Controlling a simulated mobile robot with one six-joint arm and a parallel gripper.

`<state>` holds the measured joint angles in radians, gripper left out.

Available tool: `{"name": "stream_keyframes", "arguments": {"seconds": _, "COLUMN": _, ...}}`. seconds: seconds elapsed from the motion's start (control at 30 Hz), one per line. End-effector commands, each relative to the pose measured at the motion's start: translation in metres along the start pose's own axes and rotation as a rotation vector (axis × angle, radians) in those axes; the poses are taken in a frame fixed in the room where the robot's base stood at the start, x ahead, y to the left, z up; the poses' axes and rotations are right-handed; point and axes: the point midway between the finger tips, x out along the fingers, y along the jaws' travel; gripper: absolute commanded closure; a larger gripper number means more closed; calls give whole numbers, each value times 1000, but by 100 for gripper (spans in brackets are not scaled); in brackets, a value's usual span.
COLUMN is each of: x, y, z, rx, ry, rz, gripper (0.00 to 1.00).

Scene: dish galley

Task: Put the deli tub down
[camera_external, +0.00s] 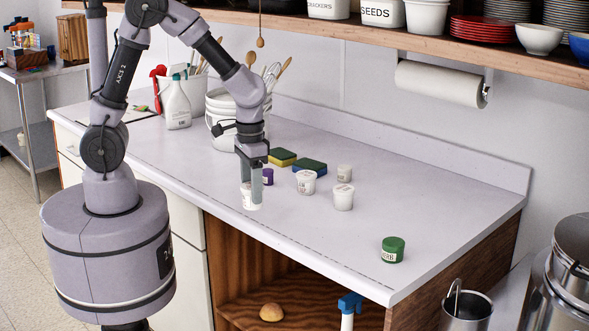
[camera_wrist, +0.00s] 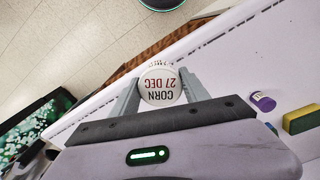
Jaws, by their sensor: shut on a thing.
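The deli tub (camera_external: 250,198) is small and white, between the fingers of my gripper (camera_external: 251,186) near the front edge of the counter. In the wrist view the tub's round lid (camera_wrist: 160,86) reads "CORN 27 DEC". There my gripper's two grey fingers (camera_wrist: 159,94) press on its opposite sides. The tub looks upright, low over the pale counter (camera_external: 320,235); I cannot tell whether its base touches the counter.
A purple-topped container (camera_external: 267,177), two sponges (camera_external: 283,157) and white tubs (camera_external: 343,197) stand behind and to the right. A white bucket (camera_external: 219,133) stands behind my gripper. The counter's front right is mostly clear.

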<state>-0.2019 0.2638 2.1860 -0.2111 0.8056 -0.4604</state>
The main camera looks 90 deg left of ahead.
Motion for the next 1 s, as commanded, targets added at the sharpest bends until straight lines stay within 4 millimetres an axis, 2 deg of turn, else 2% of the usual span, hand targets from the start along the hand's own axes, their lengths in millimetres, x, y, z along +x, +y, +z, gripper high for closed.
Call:
{"name": "stream_keyframes", "arguments": {"seconds": 0.03, "x": 6, "y": 21, "z": -13, "rx": 94, "ry": 1, "rz": 1, "gripper": 90}}
{"name": "stream_keyframes", "arguments": {"seconds": 0.13, "x": 6, "y": 61, "z": -32, "rx": 272, "ry": 2, "rz": 0, "gripper": 90}}
{"name": "stream_keyframes", "arguments": {"seconds": 0.2, "x": 6, "y": 81, "z": -40, "rx": 364, "ry": 1, "rz": 0, "gripper": 90}}
{"name": "stream_keyframes", "arguments": {"seconds": 0.3, "x": 4, "y": 98, "z": -45, "rx": 438, "ry": 1, "rz": -1, "gripper": 90}}
{"name": "stream_keyframes", "arguments": {"seconds": 0.4, "x": 3, "y": 103, "z": -46, "rx": 459, "ry": 1, "rz": -1, "gripper": 90}}
{"name": "stream_keyframes", "arguments": {"seconds": 1.0, "x": 3, "y": 101, "z": -46, "rx": 454, "ry": 1, "rz": -1, "gripper": 90}}
